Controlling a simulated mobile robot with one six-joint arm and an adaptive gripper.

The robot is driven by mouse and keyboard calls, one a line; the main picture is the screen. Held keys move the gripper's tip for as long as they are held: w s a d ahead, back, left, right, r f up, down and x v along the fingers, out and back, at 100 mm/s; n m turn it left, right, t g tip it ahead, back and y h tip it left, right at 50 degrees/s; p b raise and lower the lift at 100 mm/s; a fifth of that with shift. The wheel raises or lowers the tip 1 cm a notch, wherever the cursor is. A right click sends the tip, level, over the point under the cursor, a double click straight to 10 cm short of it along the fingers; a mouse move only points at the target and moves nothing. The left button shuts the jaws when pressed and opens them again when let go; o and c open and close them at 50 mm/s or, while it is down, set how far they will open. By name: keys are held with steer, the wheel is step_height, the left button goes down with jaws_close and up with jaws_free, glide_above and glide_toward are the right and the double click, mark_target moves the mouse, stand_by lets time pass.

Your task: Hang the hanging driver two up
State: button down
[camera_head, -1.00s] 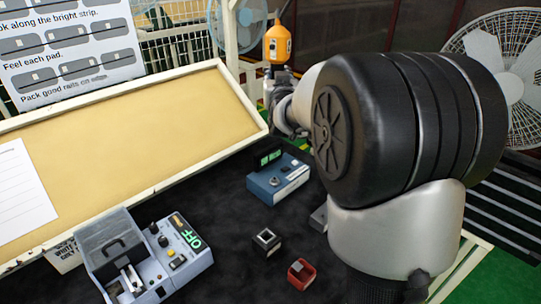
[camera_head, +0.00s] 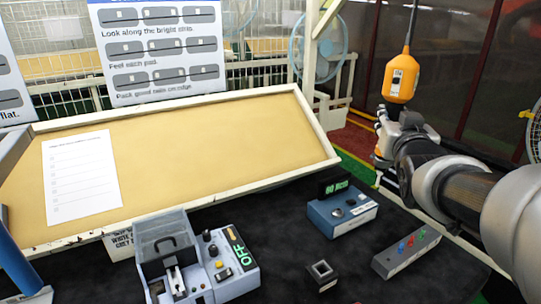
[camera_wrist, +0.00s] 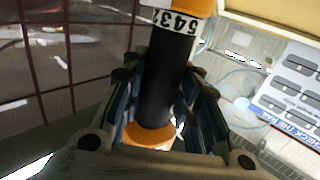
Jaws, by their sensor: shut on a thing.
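An orange driver (camera_head: 401,78) with a small label is at the upper right of the head view, and a thin dark line runs up from its top. My gripper (camera_head: 386,130) is just below this orange part. In the wrist view my gripper (camera_wrist: 163,95) is shut on the driver's black grip (camera_wrist: 168,75), with a finger on each side. A white numbered band (camera_wrist: 175,21) and orange parts show above and below the grip.
A dark bench top holds a grey tester reading OFF (camera_head: 238,270), a blue box with a green display (camera_head: 342,212), a small dark block (camera_head: 322,273) and a grey strip with coloured pegs (camera_head: 406,253). A tilted tan board (camera_head: 220,150) with a white rim stands behind.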

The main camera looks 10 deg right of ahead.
steer(key=shift+w+r+p, duration=0.1)
steer(key=shift+r+p, duration=0.55)
steer(key=shift+r, duration=0.4)
steer(key=c, duration=1.2)
jaws_free()
steer(key=shift+o, duration=1)
steer(key=shift+f, duration=0.15)
steer(key=o, duration=0.8)
